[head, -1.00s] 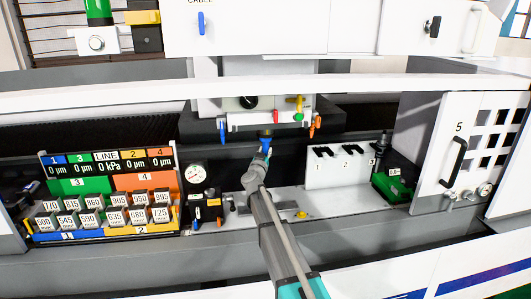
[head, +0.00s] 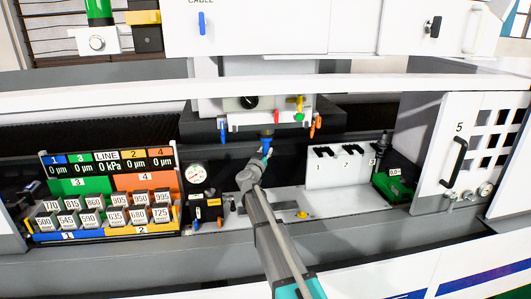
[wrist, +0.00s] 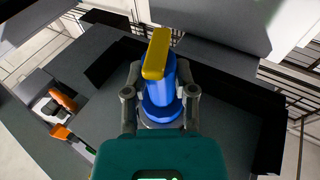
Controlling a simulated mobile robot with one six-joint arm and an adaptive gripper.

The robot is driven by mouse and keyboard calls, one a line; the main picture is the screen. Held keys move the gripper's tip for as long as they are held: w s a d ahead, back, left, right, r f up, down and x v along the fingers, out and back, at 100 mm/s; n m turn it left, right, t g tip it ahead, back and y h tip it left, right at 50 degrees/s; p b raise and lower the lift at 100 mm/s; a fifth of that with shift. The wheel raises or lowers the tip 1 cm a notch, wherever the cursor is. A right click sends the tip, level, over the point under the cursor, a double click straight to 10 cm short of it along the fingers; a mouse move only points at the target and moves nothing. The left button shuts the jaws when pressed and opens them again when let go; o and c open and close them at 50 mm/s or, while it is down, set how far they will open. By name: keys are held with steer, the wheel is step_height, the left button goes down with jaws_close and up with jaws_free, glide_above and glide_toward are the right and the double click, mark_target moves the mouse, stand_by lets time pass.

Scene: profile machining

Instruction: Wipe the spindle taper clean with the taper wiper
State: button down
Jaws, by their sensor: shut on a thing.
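The taper wiper, a blue tapered body with a yellow strip across its top, is in my gripper in the wrist view (wrist: 160,88). My gripper (wrist: 160,105) is shut on it, with one finger on each side of the blue body. In the head view my gripper (head: 265,153) points up, and the wiper's blue part (head: 267,143) shows just below the white spindle head (head: 252,103). The spindle taper itself cannot be made out in either view. I cannot tell whether the wiper touches it.
Coloured levers hang around the head, including a blue one (head: 223,130) and an orange one (head: 316,126). A dial gauge (head: 194,173) and a numbered block rack (head: 105,210) stand left. A white numbered tool rack (head: 337,168) and a green holder (head: 392,187) stand right.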

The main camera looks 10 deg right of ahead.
steer(key=shift+d+n+t+y, duration=0.1)
steer(key=shift+n+t+y, duration=0.6)
steer(key=shift+y, duration=0.6)
steer(key=shift+n+t+y, duration=0.4)
steer(key=shift+n+y, duration=0.5)
steer(key=shift+y, duration=0.4)
steer(key=shift+m+h, duration=0.4)
steer(key=shift+h, duration=0.3)
steer(key=h, duration=0.1)
steer(key=m+g+h, duration=0.1)
steer(key=shift+w+a+m+h, duration=0.1)
steer(key=shift+a+m+h, duration=0.1)
steer(key=shift+m+h, duration=0.1)
steer(key=shift+m+g+h, duration=0.5)
steer(key=shift+g+h, duration=0.1)
steer(key=shift+h, duration=0.2)
steer(key=shift+d+y, duration=0.15)
steer(key=shift+y, duration=0.15)
steer(key=shift+s+n+t+y, duration=0.2)
steer(key=shift+n+t+y, duration=0.2)
steer(key=shift+n+y, duration=0.1)
steer(key=shift+n+t+y, duration=0.7)
steer(key=shift+n+y, duration=0.5)
steer(key=shift+y, duration=0.8)
